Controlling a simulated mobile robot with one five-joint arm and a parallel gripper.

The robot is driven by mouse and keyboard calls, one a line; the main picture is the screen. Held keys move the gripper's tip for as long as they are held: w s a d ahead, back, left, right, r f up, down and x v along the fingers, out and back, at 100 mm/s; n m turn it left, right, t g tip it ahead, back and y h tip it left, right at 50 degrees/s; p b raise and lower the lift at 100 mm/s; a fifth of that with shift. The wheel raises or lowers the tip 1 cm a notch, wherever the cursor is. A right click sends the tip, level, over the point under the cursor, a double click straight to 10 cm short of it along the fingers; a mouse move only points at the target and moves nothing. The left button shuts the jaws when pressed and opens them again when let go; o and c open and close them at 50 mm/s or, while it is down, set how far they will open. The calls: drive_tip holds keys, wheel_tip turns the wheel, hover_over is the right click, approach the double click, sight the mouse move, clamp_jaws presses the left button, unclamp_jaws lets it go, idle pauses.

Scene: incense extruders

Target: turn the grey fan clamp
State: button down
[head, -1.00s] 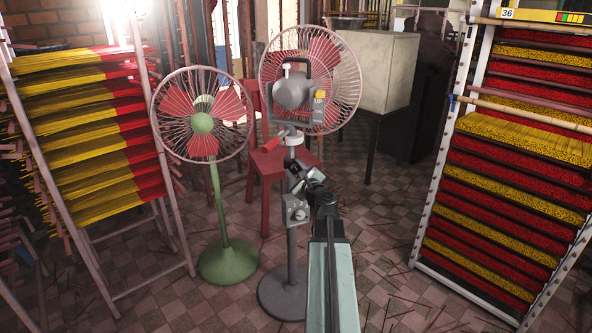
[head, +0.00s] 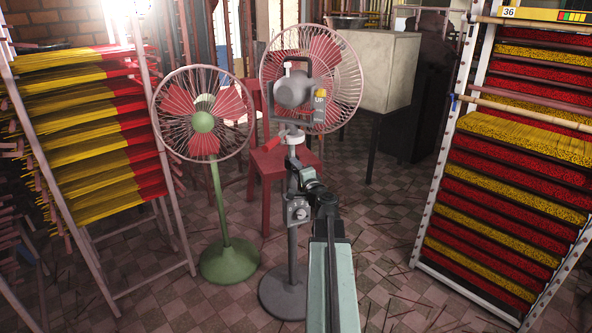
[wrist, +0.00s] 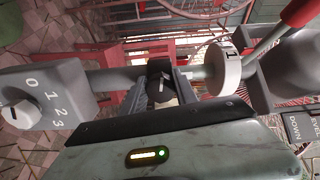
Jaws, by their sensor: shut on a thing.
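The grey fan (head: 295,92) stands at the centre of the head view, and its pole (head: 292,245) rises from a round base. My gripper (head: 306,180) is at the pole, just above the switch box. In the wrist view my gripper (wrist: 160,92) is shut on the clamp (wrist: 160,70), a small dark piece at the pole. The fingers hide part of it, so its exact angle is unclear. The pole runs sideways there, between the switch box (wrist: 45,97) marked 0 to 3 and a pale collar (wrist: 228,70).
A lever with a red grip (wrist: 300,12) sits beyond the collar. A green fan (head: 203,123) stands close on the left, and a red stool (head: 270,165) is behind the pole. Incense racks stand left (head: 90,135) and right (head: 520,150). Floor between the pole and right rack is mostly open.

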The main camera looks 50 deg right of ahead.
drive_tip(key=shift+a+f+n, duration=0.1)
drive_tip(key=shift+n, duration=1.5)
drive_tip(key=c, duration=1)
unclamp_jaws()
drive_tip(key=shift+o, duration=0.2)
